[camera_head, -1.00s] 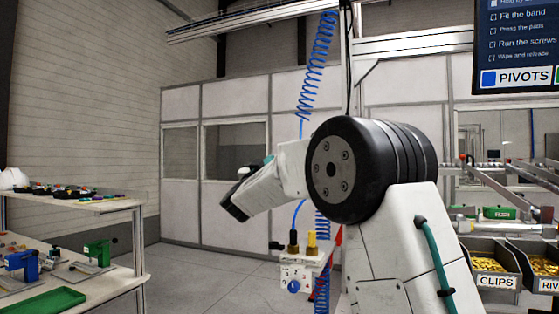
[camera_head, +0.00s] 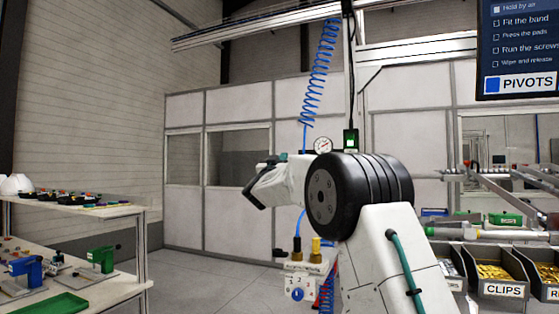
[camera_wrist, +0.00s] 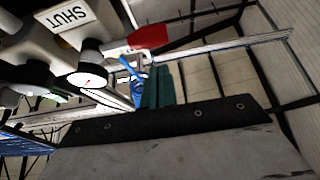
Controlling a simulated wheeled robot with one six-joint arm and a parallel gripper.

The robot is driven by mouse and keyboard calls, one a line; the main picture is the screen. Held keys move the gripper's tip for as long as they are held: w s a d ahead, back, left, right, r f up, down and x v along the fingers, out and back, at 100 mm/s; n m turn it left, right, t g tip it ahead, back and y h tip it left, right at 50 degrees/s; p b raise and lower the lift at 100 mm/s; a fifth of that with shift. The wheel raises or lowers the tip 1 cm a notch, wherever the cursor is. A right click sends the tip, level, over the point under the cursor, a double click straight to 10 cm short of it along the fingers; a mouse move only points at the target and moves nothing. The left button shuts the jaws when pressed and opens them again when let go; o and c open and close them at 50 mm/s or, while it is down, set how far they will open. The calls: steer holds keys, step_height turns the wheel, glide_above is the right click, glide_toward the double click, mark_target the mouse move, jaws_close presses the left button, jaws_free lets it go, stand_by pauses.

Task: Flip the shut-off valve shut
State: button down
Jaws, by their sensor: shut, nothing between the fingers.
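In the wrist view a red lever (camera_wrist: 148,37) shows at the upper middle, beside a pale fitting. A white label reading SHUT (camera_wrist: 68,16) sits at the upper left, near a round white gauge (camera_wrist: 90,79). My gripper (camera_wrist: 158,86) has green fingers, which are shut and empty. They appear below the red lever in the picture, with a visible gap; depth is hard to judge. In the head view my arm hides the fingers and the lever. A gauge (camera_head: 323,145) shows just above my arm.
A blue coiled hose (camera_head: 319,65) hangs above my arm. A white panel with a blue knob (camera_head: 297,294) stands below it. A workbench (camera_head: 110,288) is at left, and bins labelled CLIPS (camera_head: 503,290) are at right.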

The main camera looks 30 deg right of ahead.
steer(key=shift+w+d+f, duration=0.15)
steer(key=shift+f, duration=1.1)
steer(key=shift+f+n+t+y, duration=0.35)
steer(key=shift+n+t+y, duration=0.25)
steer(key=shift+n, duration=0.7)
steer(key=s+d+f+n+y, duration=0.1)
steer(key=n+y, duration=0.4)
steer(key=n, duration=0.6)
steer(key=s+d+f+n+y, duration=0.2)
steer(key=f+n+y, duration=0.3)
steer(key=n, duration=0.5)
steer(key=shift+s+n+t+y, duration=0.3)
steer(key=shift+s+n+y, duration=0.1)
steer(key=shift+y, duration=0.2)
steer(key=shift+f, duration=0.1)
